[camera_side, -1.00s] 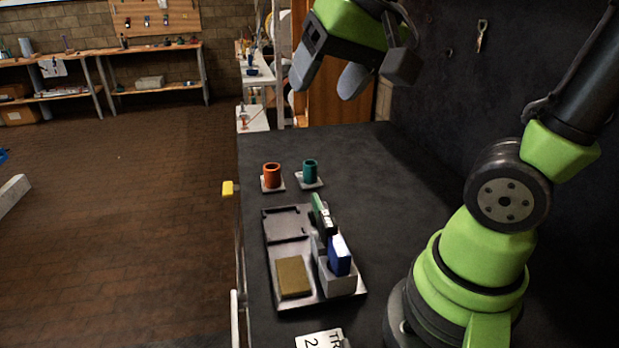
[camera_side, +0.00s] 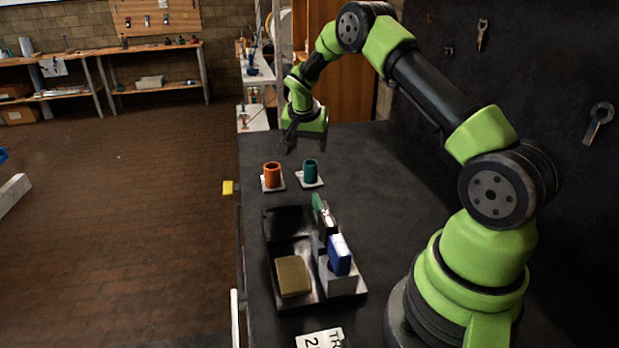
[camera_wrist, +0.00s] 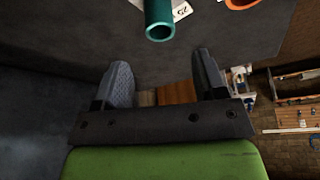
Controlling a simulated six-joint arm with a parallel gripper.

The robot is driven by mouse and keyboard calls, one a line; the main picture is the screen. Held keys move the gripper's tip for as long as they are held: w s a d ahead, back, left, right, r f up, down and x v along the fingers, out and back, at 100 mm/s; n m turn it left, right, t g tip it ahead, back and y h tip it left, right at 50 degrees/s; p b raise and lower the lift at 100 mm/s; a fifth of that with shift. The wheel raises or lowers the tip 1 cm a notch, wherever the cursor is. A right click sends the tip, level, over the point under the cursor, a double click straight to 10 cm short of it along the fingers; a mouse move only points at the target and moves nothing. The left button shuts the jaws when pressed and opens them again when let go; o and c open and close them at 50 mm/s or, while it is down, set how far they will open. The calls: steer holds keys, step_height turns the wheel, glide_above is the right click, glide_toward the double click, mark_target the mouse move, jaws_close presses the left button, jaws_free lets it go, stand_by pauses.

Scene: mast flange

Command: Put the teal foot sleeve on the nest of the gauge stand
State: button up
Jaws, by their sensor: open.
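The teal foot sleeve (camera_side: 310,170) stands upright on a small pale plate (camera_side: 317,183) on the dark bench. It also shows at the top of the wrist view (camera_wrist: 159,20). My gripper (camera_side: 304,140) is open, its fingers pointing down above the bench, beyond the teal sleeve in the side view. In the wrist view the fingers (camera_wrist: 163,75) are wide apart with nothing between them; the sleeve is beyond the tips. I cannot tell for certain which part is the gauge stand or its nest; a grey tray fixture (camera_side: 312,303) stands nearer the side camera.
An orange sleeve (camera_side: 272,174) stands on its own plate left of the teal one. The tray holds a tan block (camera_side: 292,275), an upright blue piece (camera_side: 339,254) and an upright green piece (camera_side: 319,209). A white label (camera_side: 320,339) lies in front. Bench right of the sleeves is clear.

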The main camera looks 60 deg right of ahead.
steer(key=x, duration=0.9)
steer(key=shift+a, duration=0.25)
jaws_close()
step_height(320, 180, up, 9)
glide_above(306, 240)
steer(key=w+d, duration=0.1)
steer(key=w, duration=0.5)
steer(key=shift+m, duration=0.4)
step_height(306, 240, down, 7)
steer(key=shift+s+r, duration=0.1)
steer(key=shift+s, duration=0.05)
